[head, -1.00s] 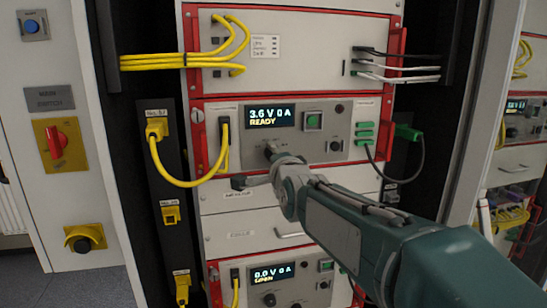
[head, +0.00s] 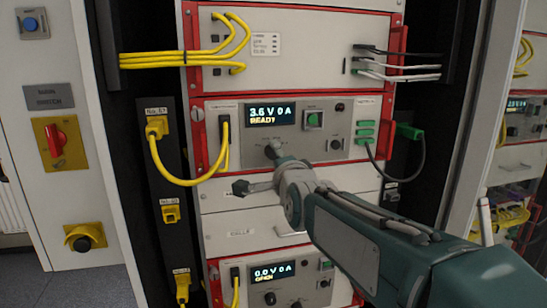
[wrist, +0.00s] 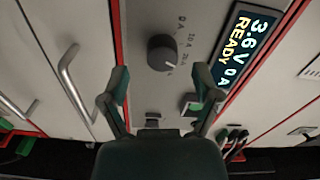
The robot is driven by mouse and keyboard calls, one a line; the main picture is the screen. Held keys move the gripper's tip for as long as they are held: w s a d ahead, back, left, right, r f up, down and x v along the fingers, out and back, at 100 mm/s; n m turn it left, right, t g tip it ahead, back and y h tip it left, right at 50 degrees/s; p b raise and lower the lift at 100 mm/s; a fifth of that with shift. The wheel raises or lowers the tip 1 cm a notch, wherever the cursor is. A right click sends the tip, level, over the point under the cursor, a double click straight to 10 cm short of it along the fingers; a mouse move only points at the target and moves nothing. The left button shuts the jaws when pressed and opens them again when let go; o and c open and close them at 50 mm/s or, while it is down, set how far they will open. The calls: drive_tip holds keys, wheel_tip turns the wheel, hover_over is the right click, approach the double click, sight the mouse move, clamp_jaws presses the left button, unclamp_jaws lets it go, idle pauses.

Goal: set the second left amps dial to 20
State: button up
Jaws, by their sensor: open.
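The amps dial (wrist: 162,52) is a black round knob on the grey panel of the middle unit. In the head view my gripper (head: 257,169) is before the panel and one finger hides the dial.
A yellow cable (head: 185,183) loops at the left. A lower unit (head: 272,272) reads 0.0 V 0 A OPEN. Red handles stand out at the rack's right.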

drive_tip(key=v, duration=0.9)
drive_tip(key=shift+s, duration=0.15)
drive_tip(key=s+d+f+n+g+h, duration=0.2)
drive_tip(key=s+d+f+n+g, duration=0.4)
drive_tip(key=s+f, duration=0.5)
drive_tip(key=s+d+f+n+g+h, duration=0.3)
drive_tip(key=s+d+f+n+g, duration=0.2)
drive_tip(key=s+f, duration=0.5)
drive_tip(key=s+d+n, duration=0.1)
drive_tip(key=d, duration=0.1)
drive_tip(key=shift+d+f+n+g, duration=0.35)
drive_tip(key=shift+d+n+g, duration=0.05)
